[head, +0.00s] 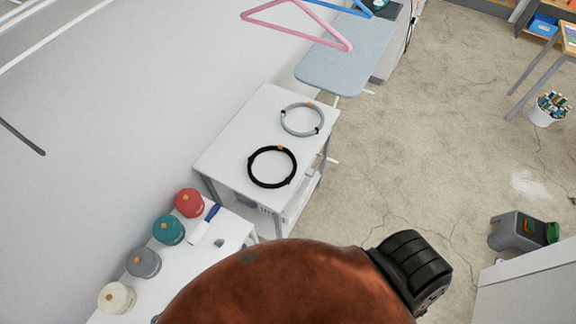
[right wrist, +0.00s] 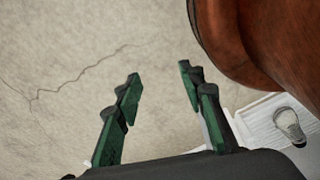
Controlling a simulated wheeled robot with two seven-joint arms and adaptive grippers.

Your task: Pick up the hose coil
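Two ring-shaped coils lie flat and apart on a white table (head: 222,152) in the head view. The nearer coil is black (head: 250,174) with a small orange tag at its top edge. The farther coil is light grey (head: 284,123) with dark bands and an orange tag. The pictures do not show which one is the hose coil. My right gripper (right wrist: 160,76) is open and empty over bare floor in the right wrist view, with no coil in that view. My left gripper is not in view.
Red (head: 189,203), teal (head: 168,230), grey (head: 144,263) and cream (head: 117,298) canisters stand on a nearer white surface. An ironing board (head: 345,65) and pink hanger (head: 300,27) are beyond. A bulb (right wrist: 289,125) lies at the wrist view's lower right. Floor at right is mostly clear.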

